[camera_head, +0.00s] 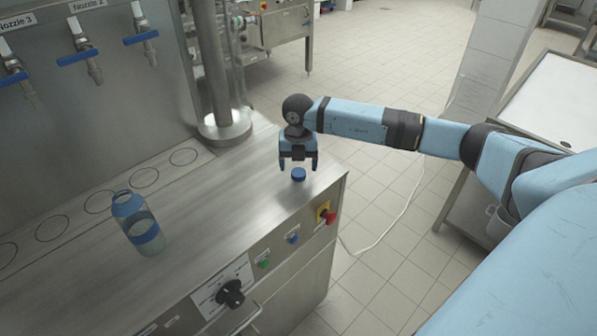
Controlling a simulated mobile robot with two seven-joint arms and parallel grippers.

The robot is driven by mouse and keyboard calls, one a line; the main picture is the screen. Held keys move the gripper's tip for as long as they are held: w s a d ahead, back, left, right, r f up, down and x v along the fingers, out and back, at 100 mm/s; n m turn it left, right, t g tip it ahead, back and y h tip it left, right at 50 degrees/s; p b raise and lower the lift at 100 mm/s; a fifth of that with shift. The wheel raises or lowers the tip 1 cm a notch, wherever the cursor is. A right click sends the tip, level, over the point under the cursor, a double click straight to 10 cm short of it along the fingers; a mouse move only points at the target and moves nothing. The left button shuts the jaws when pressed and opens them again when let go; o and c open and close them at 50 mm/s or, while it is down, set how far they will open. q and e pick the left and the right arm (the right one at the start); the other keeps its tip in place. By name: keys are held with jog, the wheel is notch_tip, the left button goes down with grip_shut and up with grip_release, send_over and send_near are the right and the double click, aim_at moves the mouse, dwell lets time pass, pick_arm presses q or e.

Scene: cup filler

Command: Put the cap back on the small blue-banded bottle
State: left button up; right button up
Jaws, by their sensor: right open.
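The blue-banded bottle (139,224) stands upright on the steel counter at the left, clear with a blue band round its lower body and blue at its neck. The small blue cap (298,174) lies on the counter near its right end, apart from the bottle. My right gripper (298,167) points down at the cap with its two blue-tipped fingers apart, one on each side of it. It is open, and I cannot tell whether the fingers touch the cap. My left gripper is not in view.
A steel post (224,126) rises from the counter behind my right gripper. Nozzles with blue levers (141,37) hang on the back panel. The front panel has a black knob (231,294) and a red button (330,217). The counter between bottle and cap is clear.

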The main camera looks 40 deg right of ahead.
aim_at(298, 174)
jog(key=shift+f, duration=1.4)
jog(key=shift+c, duration=0.2)
jog(key=c, duration=1)
